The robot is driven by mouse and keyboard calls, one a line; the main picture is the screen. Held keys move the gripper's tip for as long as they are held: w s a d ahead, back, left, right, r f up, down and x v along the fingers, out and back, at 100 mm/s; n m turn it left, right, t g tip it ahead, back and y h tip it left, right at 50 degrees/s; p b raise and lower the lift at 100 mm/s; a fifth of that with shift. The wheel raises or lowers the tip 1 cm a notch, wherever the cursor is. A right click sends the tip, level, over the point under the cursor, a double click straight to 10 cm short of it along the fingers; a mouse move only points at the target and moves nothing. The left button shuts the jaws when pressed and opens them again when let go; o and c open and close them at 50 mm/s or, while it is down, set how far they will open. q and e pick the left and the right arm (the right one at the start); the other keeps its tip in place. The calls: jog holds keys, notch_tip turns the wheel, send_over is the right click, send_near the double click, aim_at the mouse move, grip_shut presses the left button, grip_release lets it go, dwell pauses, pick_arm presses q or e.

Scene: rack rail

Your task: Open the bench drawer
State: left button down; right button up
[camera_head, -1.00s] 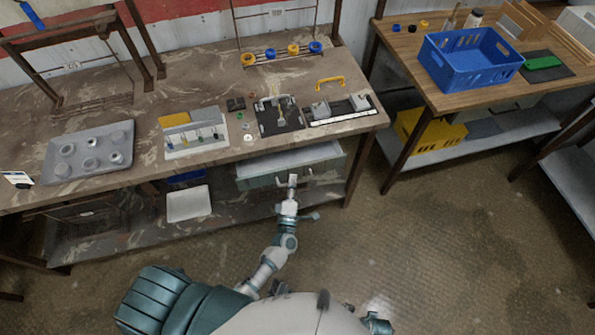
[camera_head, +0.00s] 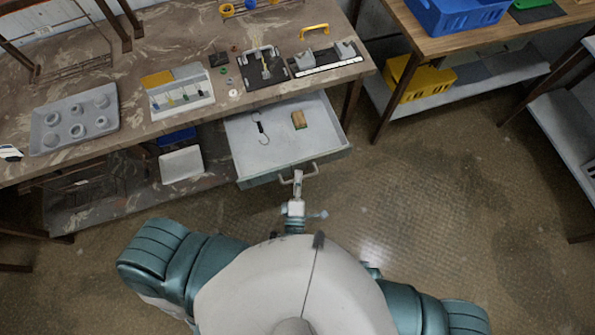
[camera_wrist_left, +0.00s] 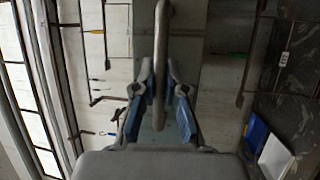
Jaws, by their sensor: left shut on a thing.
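The bench drawer (camera_head: 275,155) stands pulled well out from under the bench top, with its pale inside showing. My left gripper (camera_head: 298,182) is shut on the metal handle (camera_head: 312,172) on the drawer's front. In the left wrist view the handle (camera_wrist_left: 163,45) runs down between the two blue-padded fingers of the gripper (camera_wrist_left: 161,108). Inside the drawer lie a small brown and green block (camera_head: 299,120) and a thin dark item with a loop (camera_head: 260,130). My right gripper does not show.
The workbench (camera_head: 185,40) carries a grey tray of round parts (camera_head: 76,125) and several fixtures. A white tray (camera_head: 181,163) sits on the shelf left of the drawer. A second table with a yellow crate (camera_head: 420,80) stands at right. The floor before the drawer is open.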

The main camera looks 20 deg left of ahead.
pick_arm(q)
jog(key=shift+a+f, duration=0.25)
jog(key=shift+f, duration=0.1)
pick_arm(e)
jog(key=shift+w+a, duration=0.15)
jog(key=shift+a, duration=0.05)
pick_arm(q)
jog(key=c, duration=1.2)
grip_release()
jog(key=shift+d, duration=0.1)
jog(key=shift+r, duration=0.15)
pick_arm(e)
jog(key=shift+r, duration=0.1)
